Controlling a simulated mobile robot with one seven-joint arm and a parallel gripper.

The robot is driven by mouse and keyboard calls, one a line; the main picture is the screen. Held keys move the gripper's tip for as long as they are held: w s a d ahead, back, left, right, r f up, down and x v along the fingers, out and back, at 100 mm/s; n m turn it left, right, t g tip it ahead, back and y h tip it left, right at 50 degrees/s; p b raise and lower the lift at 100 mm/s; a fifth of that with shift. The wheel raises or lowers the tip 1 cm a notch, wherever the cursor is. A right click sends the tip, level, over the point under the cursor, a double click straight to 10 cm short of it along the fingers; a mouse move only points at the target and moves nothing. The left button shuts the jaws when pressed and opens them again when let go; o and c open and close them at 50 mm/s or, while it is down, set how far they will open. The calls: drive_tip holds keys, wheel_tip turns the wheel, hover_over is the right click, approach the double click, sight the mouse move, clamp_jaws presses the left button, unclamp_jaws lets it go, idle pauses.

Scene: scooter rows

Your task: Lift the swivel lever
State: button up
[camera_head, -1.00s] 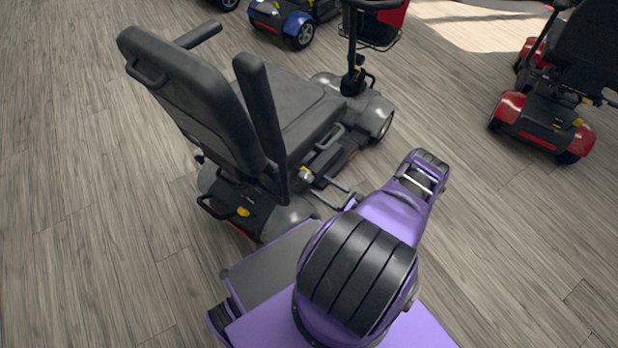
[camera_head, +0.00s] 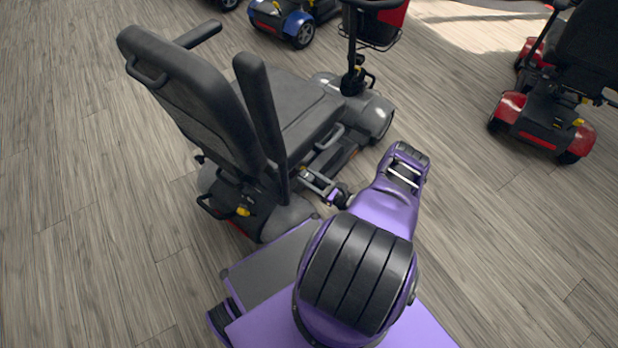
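The grey mobility scooter (camera_head: 285,110) stands left of my arm, with its seat's near side facing me. A small grey lever-like handle (camera_head: 329,137) shows along the seat's lower edge; I take it for the swivel lever, though it is too small to be sure. My gripper (camera_head: 312,181) is low beside the scooter, below the seat and just right of the upright armrest. Its two fingers appear apart, pointing toward the seat base. Nothing shows between them. Whether they touch the scooter cannot be told.
The scooter's black backrest (camera_head: 190,95) and raised armrest (camera_head: 260,110) stand close left of my gripper. A red scooter (camera_head: 545,120) is at the right and a blue one (camera_head: 295,22) at the back. The wooden floor (camera_head: 490,230) is clear on the right.

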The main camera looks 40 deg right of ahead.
clamp_jaws()
idle(1.0)
